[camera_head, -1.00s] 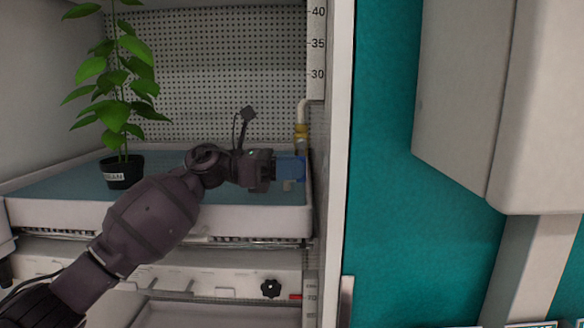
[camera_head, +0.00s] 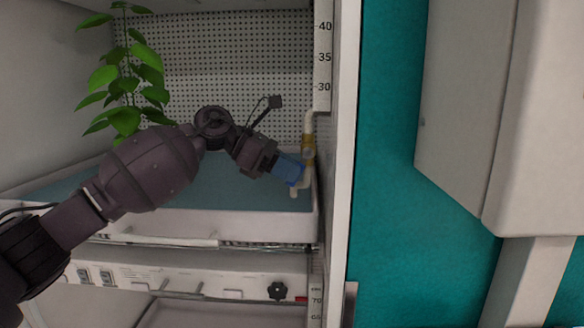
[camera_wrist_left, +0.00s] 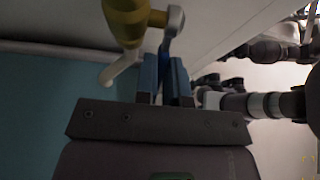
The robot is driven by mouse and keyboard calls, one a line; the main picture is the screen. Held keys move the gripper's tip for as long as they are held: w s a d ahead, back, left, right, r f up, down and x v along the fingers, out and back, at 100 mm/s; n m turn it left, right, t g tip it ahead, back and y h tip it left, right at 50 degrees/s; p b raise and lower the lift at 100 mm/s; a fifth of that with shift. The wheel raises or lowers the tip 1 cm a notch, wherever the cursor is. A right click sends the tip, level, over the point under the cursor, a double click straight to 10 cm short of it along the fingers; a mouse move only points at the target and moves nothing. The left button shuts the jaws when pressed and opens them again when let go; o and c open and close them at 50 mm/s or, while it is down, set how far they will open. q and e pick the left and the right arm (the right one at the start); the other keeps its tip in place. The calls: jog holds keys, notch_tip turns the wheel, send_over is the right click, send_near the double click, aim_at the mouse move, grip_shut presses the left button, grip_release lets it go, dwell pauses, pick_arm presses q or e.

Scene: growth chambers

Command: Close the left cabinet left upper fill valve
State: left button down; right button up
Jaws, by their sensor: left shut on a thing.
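The upper fill valve is on a cream pipe (camera_head: 309,122) at the right inner wall of the cabinet, with a yellow brass body (camera_head: 308,147) and a spout (camera_head: 295,192) pointing down over the tray. My left gripper (camera_head: 291,171) reaches in from the left, tilted down to the right.
A white tray (camera_head: 240,222) with a blue-green surface spans the shelf under my arm. A leafy plant (camera_head: 125,75) stands behind my arm at left. A black knob (camera_head: 278,290) is on the lower front. The cabinet's right edge (camera_head: 348,120) is close to the valve.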

pick_arm(q)
jog(key=shift+a+r+y, duration=0.15)
jog(key=shift+r+y, duration=0.15)
jog(key=shift+y, duration=0.3)
pick_arm(e)
jog(key=shift+w+r, duration=0.3)
jog(key=shift+r, duration=0.35)
pick_arm(q)
jog(key=c, duration=1.2)
grip_release()
pick_arm(e)
jog(key=shift+s+f, duration=0.25)
jog(key=shift+s, duration=0.1)
